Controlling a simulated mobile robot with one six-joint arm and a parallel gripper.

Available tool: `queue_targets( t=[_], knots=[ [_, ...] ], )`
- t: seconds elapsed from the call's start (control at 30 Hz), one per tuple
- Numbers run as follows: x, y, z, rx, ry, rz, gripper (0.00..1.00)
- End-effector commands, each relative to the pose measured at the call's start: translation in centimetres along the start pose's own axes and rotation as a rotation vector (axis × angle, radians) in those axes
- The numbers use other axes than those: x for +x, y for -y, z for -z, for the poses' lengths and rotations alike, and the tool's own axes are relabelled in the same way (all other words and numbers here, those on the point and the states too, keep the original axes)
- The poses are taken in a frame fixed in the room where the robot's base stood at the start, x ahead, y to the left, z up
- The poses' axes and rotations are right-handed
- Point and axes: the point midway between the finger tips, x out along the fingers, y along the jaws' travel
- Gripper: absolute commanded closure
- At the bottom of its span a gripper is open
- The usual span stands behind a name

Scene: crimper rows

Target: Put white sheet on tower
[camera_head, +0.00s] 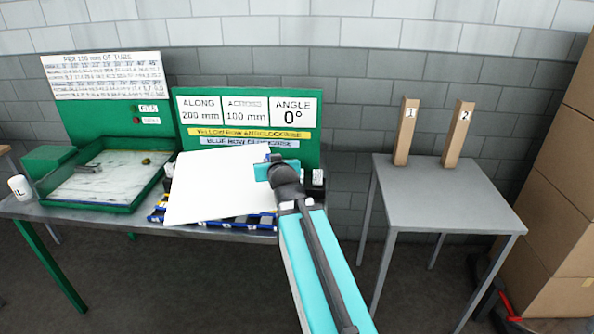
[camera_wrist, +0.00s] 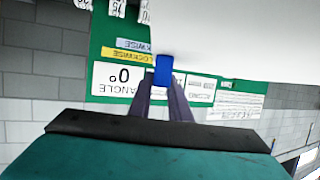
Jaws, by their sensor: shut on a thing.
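The white sheet (camera_head: 215,185) is held at its right edge by my gripper (camera_head: 271,160), above the left bench and in front of the green board. In the wrist view the sheet (camera_wrist: 235,35) spreads up and right from my gripper (camera_wrist: 163,82). A small blue block (camera_wrist: 163,68) shows between the fingertips at the sheet's edge; I cannot tell if it is part of the sheet. Two upright wooden towers stand on the grey table at right: tower 1 (camera_head: 405,132) and tower 2 (camera_head: 457,135). My gripper is well left of both.
The left bench holds a green tray (camera_head: 103,182) with small parts and a white cup (camera_head: 20,188). A blue rack (camera_head: 158,212) is partly hidden under the sheet. The grey table (camera_head: 440,195) is clear in front of the towers. Cardboard boxes (camera_head: 560,190) stand at far right.

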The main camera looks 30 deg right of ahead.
Motion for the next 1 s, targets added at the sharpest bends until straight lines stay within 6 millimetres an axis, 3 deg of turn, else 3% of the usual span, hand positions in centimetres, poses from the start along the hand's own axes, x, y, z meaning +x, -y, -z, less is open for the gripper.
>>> queue_targets(
  t=[0.1,0.2,0.4,0.6,1.0],
  knots=[
    [0.3,4.0,-0.5,-0.029,-0.004,0.086,1.0],
    [0.4,6.4,-0.9,-0.048,-0.003,0.139,1.0],
    [0.4,9.4,-1.9,-0.075,-0.001,0.207,1.0],
    [0.3,10.8,-2.1,-0.087,-0.001,0.237,1.0],
    [0.2,11.1,-2.1,-0.088,0.0,0.243,1.0]
  ],
)
